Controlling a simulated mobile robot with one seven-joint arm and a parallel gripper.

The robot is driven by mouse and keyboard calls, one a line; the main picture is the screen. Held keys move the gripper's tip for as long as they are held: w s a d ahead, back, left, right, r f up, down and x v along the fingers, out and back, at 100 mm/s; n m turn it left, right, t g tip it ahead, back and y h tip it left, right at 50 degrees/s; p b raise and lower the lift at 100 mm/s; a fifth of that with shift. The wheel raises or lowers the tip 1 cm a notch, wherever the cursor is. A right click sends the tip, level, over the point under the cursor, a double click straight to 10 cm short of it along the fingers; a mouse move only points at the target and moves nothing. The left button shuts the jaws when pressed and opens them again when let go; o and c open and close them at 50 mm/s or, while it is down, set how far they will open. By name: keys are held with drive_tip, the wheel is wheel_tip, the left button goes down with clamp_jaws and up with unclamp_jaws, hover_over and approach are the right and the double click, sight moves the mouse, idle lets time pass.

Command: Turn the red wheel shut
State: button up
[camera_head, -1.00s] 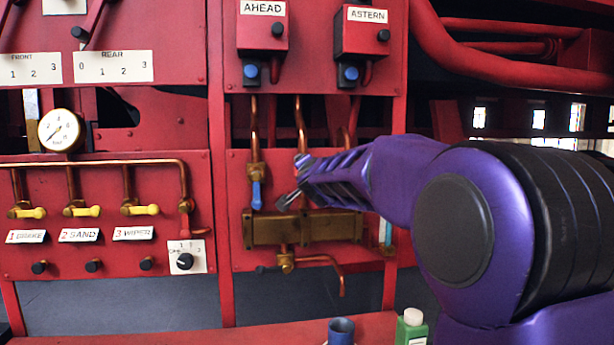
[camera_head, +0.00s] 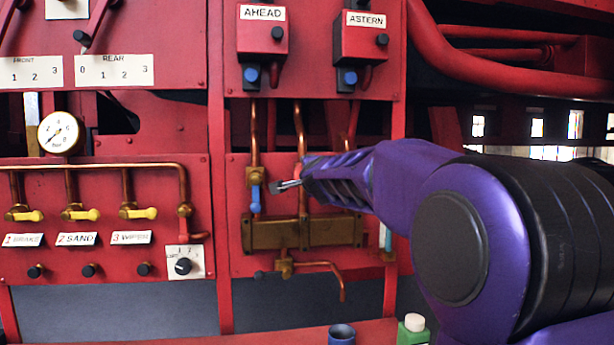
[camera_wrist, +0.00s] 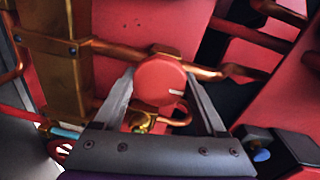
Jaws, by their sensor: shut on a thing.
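The red wheel (camera_wrist: 160,80) is a round red disc with a small white mark near its lower right edge in the wrist view. My gripper (camera_wrist: 160,84) has one finger on each side of the wheel and is shut on its rim. In the head view my gripper (camera_head: 286,185) is in front of the red panel, just right of the blue lever (camera_head: 255,197) and above the brass block (camera_head: 285,232). There the wheel is mostly hidden by my gripper and arm. A brass fitting (camera_wrist: 143,122) shows below the wheel in the wrist view.
Copper pipes (camera_head: 299,130) run close above my gripper. The AHEAD box (camera_head: 262,38) and ASTERN box (camera_head: 361,38) are higher up. A blue cup (camera_head: 341,335) and a green bottle (camera_head: 412,331) stand on the red ledge below. Yellow levers (camera_head: 80,214) are at the left.

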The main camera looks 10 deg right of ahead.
drive_tip(key=shift+f, duration=0.1)
drive_tip(key=o, duration=1.3)
drive_tip(key=shift+s, duration=0.1)
